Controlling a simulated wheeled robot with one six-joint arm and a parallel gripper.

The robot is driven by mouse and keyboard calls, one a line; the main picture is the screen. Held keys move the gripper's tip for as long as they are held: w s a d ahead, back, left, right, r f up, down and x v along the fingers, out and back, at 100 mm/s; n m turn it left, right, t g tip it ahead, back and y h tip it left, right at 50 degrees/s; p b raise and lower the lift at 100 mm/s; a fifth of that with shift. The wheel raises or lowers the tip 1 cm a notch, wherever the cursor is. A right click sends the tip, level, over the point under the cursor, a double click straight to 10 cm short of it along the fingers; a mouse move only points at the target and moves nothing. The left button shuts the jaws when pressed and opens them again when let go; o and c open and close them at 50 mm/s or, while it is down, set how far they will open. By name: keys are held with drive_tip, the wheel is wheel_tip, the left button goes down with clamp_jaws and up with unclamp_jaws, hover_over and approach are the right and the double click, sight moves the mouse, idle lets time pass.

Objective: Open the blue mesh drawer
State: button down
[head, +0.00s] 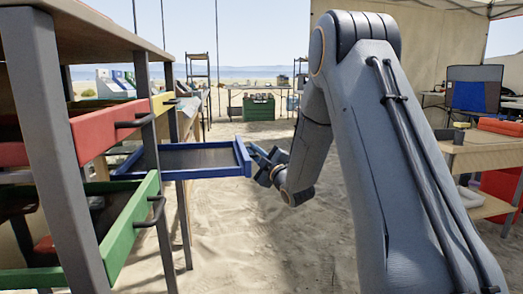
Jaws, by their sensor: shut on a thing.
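The blue mesh drawer (199,157) sticks out to the right from the shelving unit on the left. Its blue frame and grey mesh bottom are visible, and it looks empty in the part that shows. Its rear part is hidden behind the rack's post. My gripper (254,160) is at the drawer's right end and is shut on its handle. The handle itself is mostly covered by the gripper. My arm comes down to it from the right.
The rack (56,130) also holds a red drawer (99,131), a green drawer (118,232) and a yellow drawer (163,102). Black handles stick out from the red and green ones. Sandy floor (255,240) lies open below my gripper. A wooden table (480,152) stands at the right.

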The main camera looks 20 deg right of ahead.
drive_tip(key=c, duration=2.1)
unclamp_jaws()
drive_tip(key=shift+d, duration=0.1)
drive_tip(key=shift+s, duration=0.15)
drive_tip(key=p+v, duration=0.2)
drive_tip(key=v, duration=0.5)
drive_tip(key=shift+s+f+p, duration=0.1)
drive_tip(key=shift+s+p, duration=0.25)
drive_tip(key=shift+p, duration=0.05)
drive_tip(key=shift+d, duration=0.1)
